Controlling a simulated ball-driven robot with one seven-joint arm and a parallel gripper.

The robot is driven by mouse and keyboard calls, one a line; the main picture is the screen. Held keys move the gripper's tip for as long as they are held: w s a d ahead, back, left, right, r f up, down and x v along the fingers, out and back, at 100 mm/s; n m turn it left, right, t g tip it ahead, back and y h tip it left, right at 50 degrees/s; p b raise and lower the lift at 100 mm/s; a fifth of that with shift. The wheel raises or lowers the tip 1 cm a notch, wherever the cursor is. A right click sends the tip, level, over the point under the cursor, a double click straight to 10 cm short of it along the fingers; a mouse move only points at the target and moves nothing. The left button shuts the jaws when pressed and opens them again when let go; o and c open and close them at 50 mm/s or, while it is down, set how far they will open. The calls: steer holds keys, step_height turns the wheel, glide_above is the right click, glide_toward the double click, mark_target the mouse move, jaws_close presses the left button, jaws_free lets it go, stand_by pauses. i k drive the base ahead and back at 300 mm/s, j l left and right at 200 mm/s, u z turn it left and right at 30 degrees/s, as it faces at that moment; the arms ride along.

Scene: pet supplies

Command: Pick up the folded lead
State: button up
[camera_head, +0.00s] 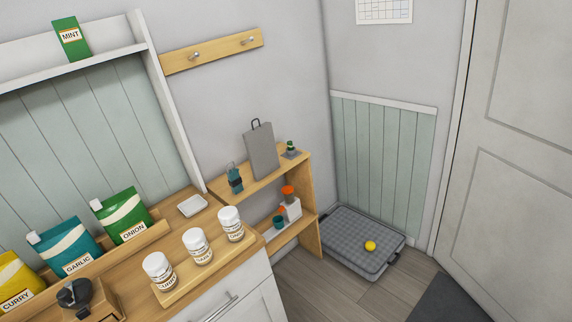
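A small upright teal bundle (235,180) with a dark band and a loop or clip at its top stands at the left end of the upper board of a low wooden shelf (216,186). It may be the folded lead, but it is too small to be sure. A grey flat board (262,151) with a dark handle stands to its right on the same board. My gripper is not in view, so its distance from the bundle cannot be told.
White jars (197,247) and seasoning packs (122,215) stand on the counter at the left. A grey crate-like tray (340,226) with a yellow ball (370,246) lies on the floor.

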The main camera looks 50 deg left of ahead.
mark_target(235, 181)
steer(key=i+u, duration=0.2)
steer(key=i, duration=0.55)
steer(key=i+l+u, duration=0.2)
steer(key=i, duration=0.55)
steer(key=i+u, duration=0.35)
steer(key=u, duration=0.15)
steer(key=i+l+u, duration=0.1)
steer(key=i+u, duration=0.35)
steer(key=i+l+u, duration=0.2)
steer(key=u, duration=0.3)
steer(key=i+u, duration=0.4)
steer(key=i+l+u, duration=0.2)
steer(key=i+u, duration=0.2)
steer(key=i+l+u, duration=0.2)
steer(key=u, duration=0.2)
steer(key=i+l+u, duration=0.35)
